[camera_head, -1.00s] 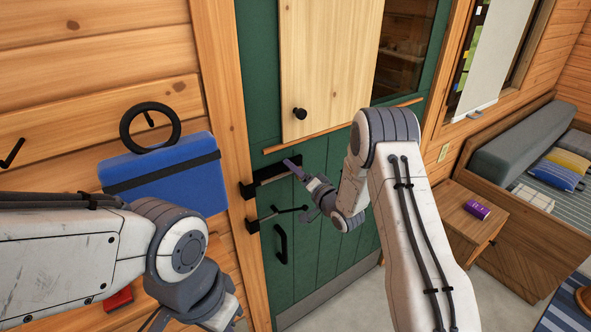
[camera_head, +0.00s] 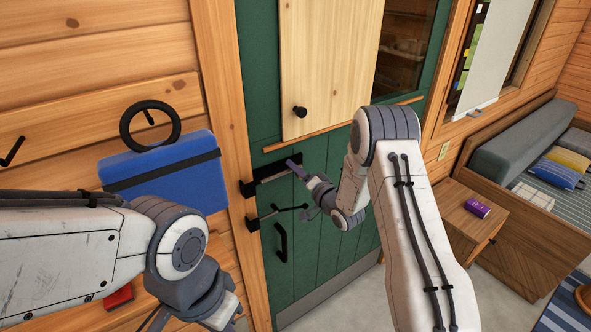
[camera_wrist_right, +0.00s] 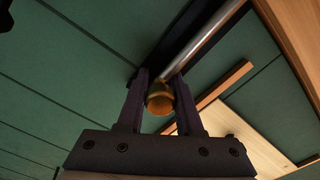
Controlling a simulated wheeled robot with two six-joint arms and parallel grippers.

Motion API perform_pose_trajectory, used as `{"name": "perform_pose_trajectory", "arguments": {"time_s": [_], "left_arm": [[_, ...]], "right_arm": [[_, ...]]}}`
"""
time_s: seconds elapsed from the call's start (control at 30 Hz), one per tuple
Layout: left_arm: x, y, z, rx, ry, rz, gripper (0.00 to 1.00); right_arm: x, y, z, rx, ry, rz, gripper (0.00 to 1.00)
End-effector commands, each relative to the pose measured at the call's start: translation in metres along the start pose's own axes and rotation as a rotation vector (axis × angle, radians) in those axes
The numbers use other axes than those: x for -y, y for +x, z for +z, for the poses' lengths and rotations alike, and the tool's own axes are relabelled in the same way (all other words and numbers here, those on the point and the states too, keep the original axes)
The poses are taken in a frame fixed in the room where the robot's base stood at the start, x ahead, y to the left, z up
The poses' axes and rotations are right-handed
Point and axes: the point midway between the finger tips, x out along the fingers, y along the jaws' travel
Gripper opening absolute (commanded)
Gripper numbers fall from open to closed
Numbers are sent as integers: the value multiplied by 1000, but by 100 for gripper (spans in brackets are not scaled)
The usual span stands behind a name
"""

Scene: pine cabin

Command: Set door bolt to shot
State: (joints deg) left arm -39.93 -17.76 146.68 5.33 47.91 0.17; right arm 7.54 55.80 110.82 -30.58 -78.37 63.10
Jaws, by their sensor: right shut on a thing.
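The door bolt (camera_head: 272,175) is a metal rod on a black backplate across the green door (camera_head: 315,215). Its left end reaches towards a black keeper (camera_head: 247,189) at the frame; whether the rod is inside it is too small to tell. My right gripper (camera_head: 296,168) is at the bolt's right part. In the right wrist view its dark fingers (camera_wrist_right: 160,92) are shut on the brass-coloured bolt knob (camera_wrist_right: 159,102), with the silver rod (camera_wrist_right: 205,40) running past. My left gripper (camera_head: 226,312) hangs low at the left, away from the door; its jaws are unclear.
A black lever handle (camera_head: 292,208) and a pull handle (camera_head: 281,243) sit below the bolt. A pale wooden panel (camera_head: 325,65) with a black knob is above. A blue case (camera_head: 165,175) hangs on the left wall. A wooden cabinet (camera_head: 465,215) stands at the right.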

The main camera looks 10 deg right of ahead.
Motion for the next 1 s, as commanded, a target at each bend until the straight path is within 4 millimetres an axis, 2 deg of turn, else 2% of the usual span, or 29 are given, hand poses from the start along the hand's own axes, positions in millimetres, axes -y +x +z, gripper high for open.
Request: {"name": "perform_pose_trajectory", "arguments": {"time_s": [0.77, 1.0], "left_arm": [[0, 0, 0, 0, 0, 0, 0], [1, 10, 1, 0, 0, 0, 0]], "right_arm": [[1, 0, 0, -2, -5, -4, 0], [21, 2, 32, 2, -3, -9, 0]]}}
